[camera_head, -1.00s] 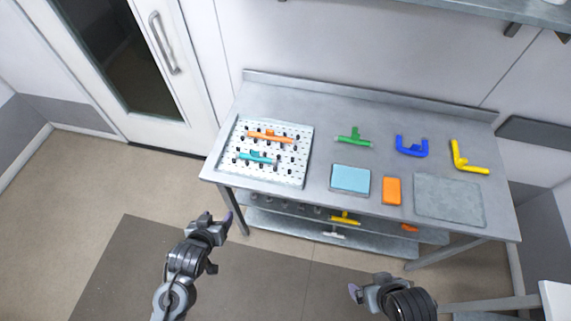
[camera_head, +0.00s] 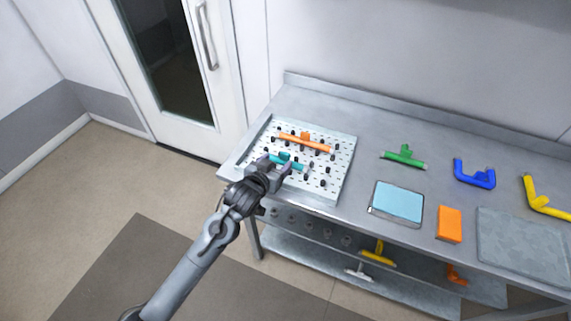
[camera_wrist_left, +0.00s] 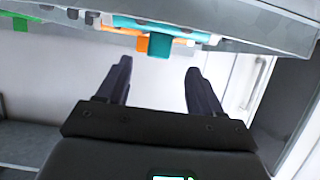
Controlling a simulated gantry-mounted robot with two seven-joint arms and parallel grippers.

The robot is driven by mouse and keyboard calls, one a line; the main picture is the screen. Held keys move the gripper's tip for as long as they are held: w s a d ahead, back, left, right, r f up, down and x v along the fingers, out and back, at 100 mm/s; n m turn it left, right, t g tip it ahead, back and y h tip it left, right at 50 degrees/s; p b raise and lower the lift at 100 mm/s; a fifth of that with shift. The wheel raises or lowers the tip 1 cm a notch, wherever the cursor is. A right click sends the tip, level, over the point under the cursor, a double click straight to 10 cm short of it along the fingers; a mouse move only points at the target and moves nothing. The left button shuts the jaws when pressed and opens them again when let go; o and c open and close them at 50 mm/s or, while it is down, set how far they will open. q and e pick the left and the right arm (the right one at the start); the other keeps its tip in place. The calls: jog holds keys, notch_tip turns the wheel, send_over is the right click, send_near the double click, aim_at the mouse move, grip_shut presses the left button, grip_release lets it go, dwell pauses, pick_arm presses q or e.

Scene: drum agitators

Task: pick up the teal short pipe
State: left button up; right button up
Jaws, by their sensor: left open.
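The teal short pipe (camera_head: 297,166) lies on the white pegboard (camera_head: 335,165) at the left end of the bench, in front of the orange pipe (camera_head: 312,144). My left gripper (camera_head: 277,167) is open at the front of the board, close to the teal pipe and partly covering it. In the left wrist view, the teal pipe (camera_wrist_left: 160,46) shows at the top, beyond the two spread fingers (camera_wrist_left: 158,65), with nothing between them. Whether a finger touches it I cannot tell. My right gripper is out of view.
Black pegs stand around the pipes on the board. To the right lie a green pipe (camera_head: 405,157), a blue pipe (camera_head: 474,173), a yellow pipe (camera_head: 545,197), a light-blue block (camera_head: 397,202) and an orange block (camera_head: 449,224). A lower shelf (camera_head: 320,260) holds more parts.

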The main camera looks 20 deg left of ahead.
aim_at(284, 155)
pick_arm(q)
jog(key=shift+b+x, duration=0.65)
jog(key=shift+x, duration=3)
jog(key=shift+d, duration=0.1)
jog(key=shift+c, duration=0.3)
jog(key=c, duration=1.1)
jog(key=shift+o, duration=0.2)
jog(key=shift+r, duration=0.1)
